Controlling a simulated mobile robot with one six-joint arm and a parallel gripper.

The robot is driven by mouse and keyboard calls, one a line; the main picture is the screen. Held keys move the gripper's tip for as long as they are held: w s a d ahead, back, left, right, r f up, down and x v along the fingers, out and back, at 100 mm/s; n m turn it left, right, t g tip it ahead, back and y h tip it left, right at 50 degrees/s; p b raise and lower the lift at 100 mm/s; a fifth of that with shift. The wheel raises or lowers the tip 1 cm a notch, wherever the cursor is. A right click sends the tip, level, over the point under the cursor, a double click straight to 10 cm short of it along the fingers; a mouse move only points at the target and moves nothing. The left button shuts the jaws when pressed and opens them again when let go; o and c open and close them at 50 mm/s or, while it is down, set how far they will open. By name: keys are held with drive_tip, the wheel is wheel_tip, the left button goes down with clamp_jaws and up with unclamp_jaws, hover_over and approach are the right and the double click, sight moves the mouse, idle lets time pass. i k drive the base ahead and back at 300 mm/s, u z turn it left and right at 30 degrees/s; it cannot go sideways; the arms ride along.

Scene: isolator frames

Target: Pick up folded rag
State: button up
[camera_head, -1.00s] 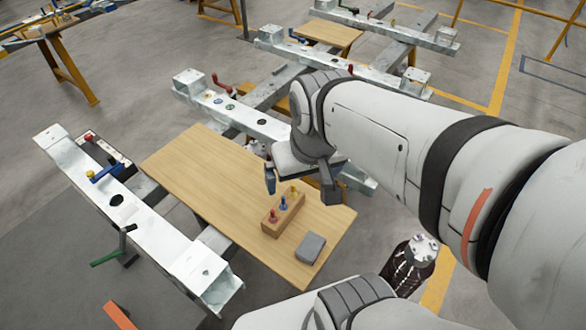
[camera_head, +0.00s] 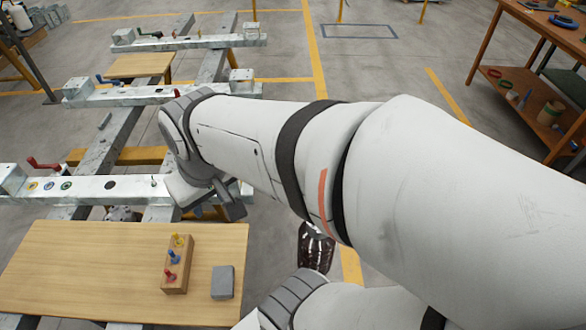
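The folded rag (camera_head: 222,282) is a small grey, roughly square pad. It lies flat on the light wooden board (camera_head: 75,262), near the board's right edge. My gripper (camera_head: 215,208) is above and beyond the board's far edge, up and slightly left of the rag in the picture, and clear of it. One dark finger shows at its right side, set well out from the middle. The other finger is mostly hidden by the gripper body. Nothing shows held in it.
A wooden block (camera_head: 176,265) with yellow, blue and red pegs stands just left of the rag. Metal beams (camera_head: 110,190) with clamps run behind the board. A dark ribbed part (camera_head: 315,248) is right of the board. A wooden workbench (camera_head: 545,75) stands at the far right.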

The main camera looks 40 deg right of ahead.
sight(222, 277)
drive_tip(key=z, duration=1.1)
drive_tip(key=k, duration=0.5)
drive_tip(key=u, duration=0.35)
